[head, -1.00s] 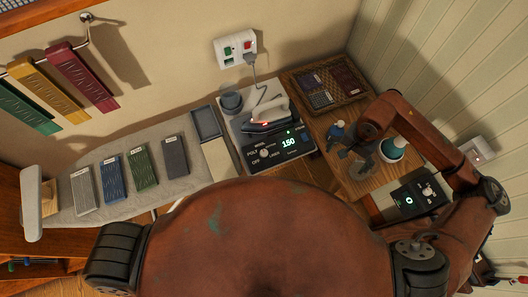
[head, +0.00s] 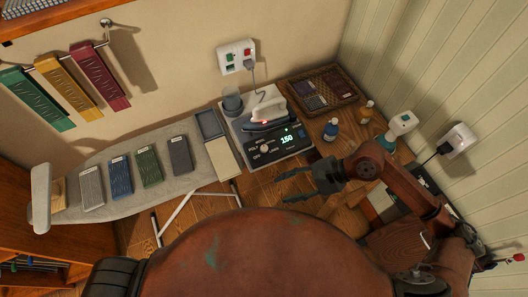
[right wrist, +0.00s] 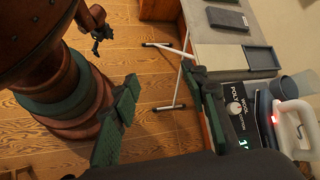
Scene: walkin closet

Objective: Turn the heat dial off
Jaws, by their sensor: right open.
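The heat dial (head: 264,148) is a small round knob on the dark front panel of the ironing station (head: 278,146). Printed settings, including OFF and POLY, surround it, and the lit display reads 150. Which way the dial points is too small to tell. My right gripper (head: 284,186) is open and empty, in front of the panel and below it in the head view, apart from the dial. In the right wrist view its two green fingers (right wrist: 166,108) are spread, with the panel behind the right finger. A dark shape, apparently my left gripper (right wrist: 100,34), shows beside my body.
A white iron (head: 266,112) with a red light rests on the station. A blue bottle (head: 331,129) and a spray bottle (head: 396,130) stand to the right. The ironing board (head: 130,185) holds several folded cloths. A wall socket (head: 456,141) has a plug in it.

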